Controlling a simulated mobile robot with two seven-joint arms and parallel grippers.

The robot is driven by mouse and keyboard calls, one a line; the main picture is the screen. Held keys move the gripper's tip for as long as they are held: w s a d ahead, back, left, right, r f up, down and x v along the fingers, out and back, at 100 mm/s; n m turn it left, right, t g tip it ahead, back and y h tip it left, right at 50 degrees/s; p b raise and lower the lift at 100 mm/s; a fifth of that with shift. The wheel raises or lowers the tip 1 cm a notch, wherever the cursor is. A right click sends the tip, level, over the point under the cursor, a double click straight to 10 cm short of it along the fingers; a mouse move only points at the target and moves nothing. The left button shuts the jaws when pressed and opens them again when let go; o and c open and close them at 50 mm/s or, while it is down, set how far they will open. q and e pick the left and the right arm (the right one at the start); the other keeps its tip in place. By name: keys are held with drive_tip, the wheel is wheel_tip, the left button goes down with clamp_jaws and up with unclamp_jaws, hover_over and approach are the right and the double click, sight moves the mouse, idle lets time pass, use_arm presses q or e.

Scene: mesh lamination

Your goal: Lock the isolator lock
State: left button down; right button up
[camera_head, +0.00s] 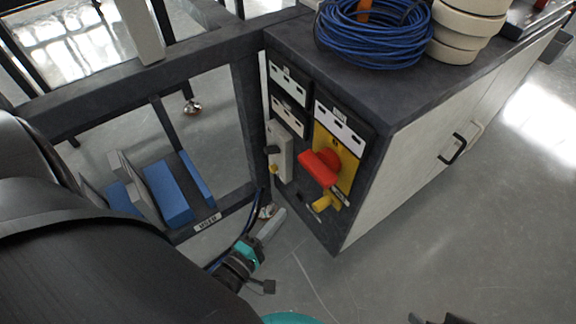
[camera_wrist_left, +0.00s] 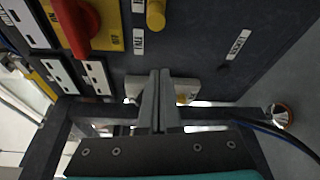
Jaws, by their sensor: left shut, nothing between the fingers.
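The isolator is a red handle (camera_head: 322,168) on a yellow plate (camera_head: 346,176), set in the dark end face of the cabinet. A yellow knob (camera_head: 323,203) sits just below it, with a small label beside it. In the left wrist view, the red handle (camera_wrist_left: 82,28) is at upper left and the yellow knob (camera_wrist_left: 155,15) at the top. My left gripper (camera_head: 273,224) is below and left of the knob, apart from it. Its grey fingers (camera_wrist_left: 155,92) are together and empty, with a pale part behind them. My right gripper cannot be made out.
A grey switch box (camera_head: 281,153) with a black knob is left of the isolator. The dark cabinet (camera_head: 385,98) carries a blue cable coil (camera_head: 368,35) and pale rolls (camera_head: 462,28). A dark frame (camera_head: 150,75) stands at left, near blue blocks (camera_head: 168,193). Right floor is mostly clear.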

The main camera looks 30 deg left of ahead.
use_arm(q)
drive_tip(key=shift+s+a, duration=0.1)
drive_tip(key=shift+s, duration=0.8)
use_arm(e)
drive_tip(key=shift+f, duration=0.5)
